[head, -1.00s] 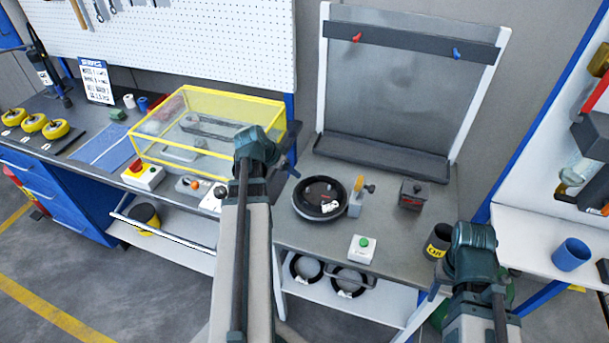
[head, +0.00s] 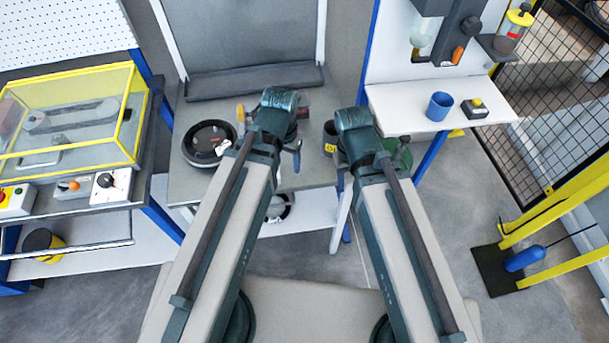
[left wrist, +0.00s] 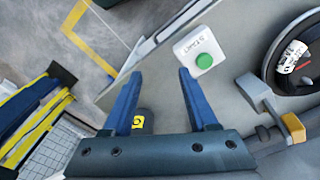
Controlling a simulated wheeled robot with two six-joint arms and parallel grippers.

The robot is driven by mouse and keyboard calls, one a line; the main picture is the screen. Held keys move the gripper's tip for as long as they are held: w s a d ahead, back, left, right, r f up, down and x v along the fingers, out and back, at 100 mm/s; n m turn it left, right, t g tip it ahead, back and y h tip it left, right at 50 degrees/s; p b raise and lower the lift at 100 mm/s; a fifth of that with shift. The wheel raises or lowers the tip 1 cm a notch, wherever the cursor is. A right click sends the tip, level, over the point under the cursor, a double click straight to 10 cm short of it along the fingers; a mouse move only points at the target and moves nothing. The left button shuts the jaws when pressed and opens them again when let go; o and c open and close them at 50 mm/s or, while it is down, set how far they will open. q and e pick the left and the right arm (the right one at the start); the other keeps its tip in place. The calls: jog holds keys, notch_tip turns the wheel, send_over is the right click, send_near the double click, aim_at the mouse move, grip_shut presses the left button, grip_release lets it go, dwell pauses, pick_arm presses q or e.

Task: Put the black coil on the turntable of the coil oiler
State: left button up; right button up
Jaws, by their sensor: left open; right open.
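A black round piece with a white label (head: 208,143) lies on the grey bench, left of my grippers in the head view. It also shows at the right edge of the left wrist view (left wrist: 300,60). I cannot tell coil from turntable there. Another black ring (head: 278,207) is on the shelf below, partly hidden by my left arm. My left gripper (head: 278,150) is open and empty above the bench; its blue fingers (left wrist: 157,85) point towards a box with a green button (left wrist: 203,60). My right gripper (head: 358,160) is open beside the bench's right edge, its fingers partly hidden.
A dark can with a yellow label (head: 330,143) stands between my grippers. A yellow-handled tool (head: 240,113) stands beside the black round piece. A yellow-framed case (head: 130,115) is on the left bench. A white shelf (head: 400,112) with a blue cup (head: 440,106) is at right.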

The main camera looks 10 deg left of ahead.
pick_arm(q)
jog(key=s+d+y, duration=0.1)
jog(key=s+d, duration=0.3)
jog(key=d, duration=0.1)
jog(key=shift+d+g+y, duration=0.2)
jog(key=shift+g+y, duration=0.1)
jog(key=shift+g, duration=0.1)
jog(key=shift+s+r, duration=0.1)
jog(key=shift+c, duration=0.5)
jog(key=shift+a, duration=0.1)
jog(key=shift+c, duration=0.2)
